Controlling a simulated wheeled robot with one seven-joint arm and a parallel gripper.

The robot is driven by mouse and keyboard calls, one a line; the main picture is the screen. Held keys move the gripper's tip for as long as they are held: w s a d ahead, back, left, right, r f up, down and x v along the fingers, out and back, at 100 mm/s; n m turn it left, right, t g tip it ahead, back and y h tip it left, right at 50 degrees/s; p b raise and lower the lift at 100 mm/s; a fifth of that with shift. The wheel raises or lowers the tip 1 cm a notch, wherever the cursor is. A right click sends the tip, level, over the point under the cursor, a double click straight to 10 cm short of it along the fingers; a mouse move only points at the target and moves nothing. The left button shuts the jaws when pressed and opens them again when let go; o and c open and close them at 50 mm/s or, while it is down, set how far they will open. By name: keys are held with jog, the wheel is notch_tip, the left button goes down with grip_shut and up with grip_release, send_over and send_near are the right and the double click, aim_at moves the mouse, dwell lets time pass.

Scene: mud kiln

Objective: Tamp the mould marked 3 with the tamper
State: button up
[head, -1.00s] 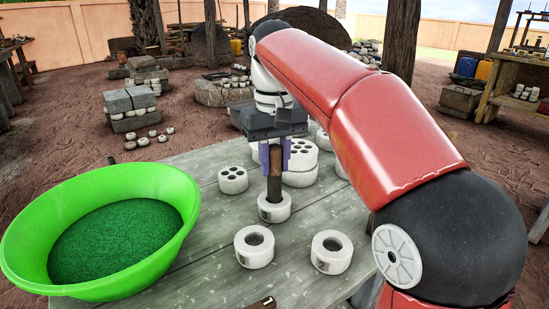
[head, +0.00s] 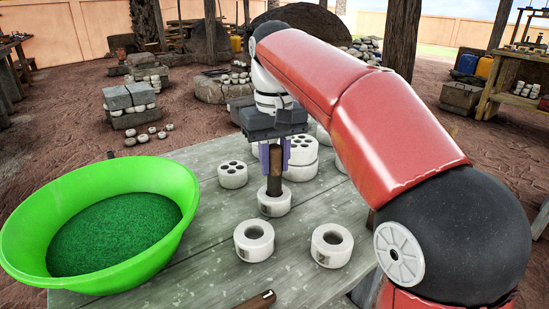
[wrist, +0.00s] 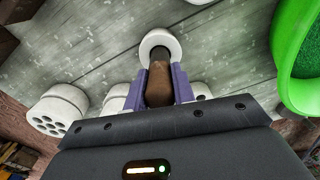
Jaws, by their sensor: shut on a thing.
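My gripper (head: 274,155) is shut on the brown handle of the tamper (head: 275,162), held upright over the table. The tamper's dark lower end reaches into the hole of a white ring-shaped mould (head: 274,206); how deep is hidden. In the wrist view the tamper (wrist: 160,85) lies between the purple fingers, with a white ring mould (wrist: 160,40) around its far end. Two more white ring moulds, one front left (head: 254,249) and one front right (head: 331,257), have open holes. Dark marks show on the moulds, but I cannot read any number.
A large green bowl (head: 165,180) of dark green material stands at the left. White cylinders with several holes (head: 232,181) stand behind the tamper. A brown rod-like thing (head: 257,300) lies at the front edge of the grey table (head: 205,275).

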aim_at(275, 145)
jog(key=shift+f, duration=0.1)
dwell(0.4)
jog(key=shift+r+p, duration=1.6)
jog(key=shift+p, duration=0.1)
jog(key=shift+r, duration=2.65)
